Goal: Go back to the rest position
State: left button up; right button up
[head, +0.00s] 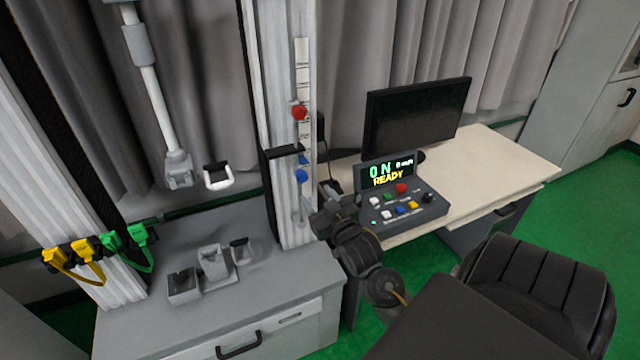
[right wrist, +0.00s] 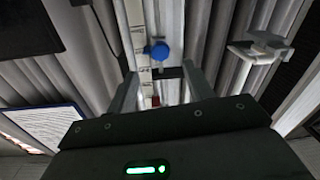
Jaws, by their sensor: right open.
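My right gripper (head: 314,202) reaches up from the lower middle of the head view to the light column (head: 279,215). Its jaws are open, with the two fingers apart in the right wrist view (right wrist: 161,80). A blue knob (head: 302,175) on the column is just above the gripper. The blue knob (right wrist: 158,50) shows beyond the gap between the fingers in the right wrist view, and nothing is seen clamped. Whether a finger touches the column I cannot tell. My left gripper is in neither view.
A red knob (head: 299,112) sits higher on the column. A control box (head: 405,196) reading READY and a monitor (head: 416,116) stand on the desk (head: 500,165) at right. A chair (head: 545,290) stands in front. A grey cabinet (head: 310,300) is below the column.

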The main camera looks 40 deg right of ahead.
jog(key=shift+s+a, duration=0.1)
jog(key=shift+s, duration=0.25)
dwell(0.4)
notch_tip(320, 180, down, 19)
jog(key=w+g+y, duration=0.1)
jog(key=g+y, duration=0.1)
jog(key=g, duration=0.1)
jog(key=s+a+f+n+g+y, duration=0.1)
jog(key=s+a+f+g, duration=0.15)
jog(key=f, duration=0.75)
jog(key=s+a+f+n+g, duration=0.15)
jog(key=s+f, duration=0.25)
jog(key=f, duration=0.5)
jog(key=s+a+f+g+y+b, duration=0.1)
jog(key=s+a+f+g, duration=0.35)
jog(key=s+f, duration=0.95)
jog(key=s+a+f+g, duration=0.1)
jog(key=s+a+f, duration=0.1)
jog(key=s+f, duration=0.2)
jog(key=s+a+f+n+g+b, duration=0.1)
jog(key=s+a+f+g, duration=0.1)
jog(key=s, duration=0.9)
jog(key=s+a+f+g+y, duration=0.1)
jog(key=s+a+f+g, duration=0.1)
jog(key=s+f, duration=0.3)
jog(key=shift+s+a+f+b, duration=0.2)
jog(key=shift+s+f+b, duration=0.15)
jog(key=shift+s, duration=0.9)
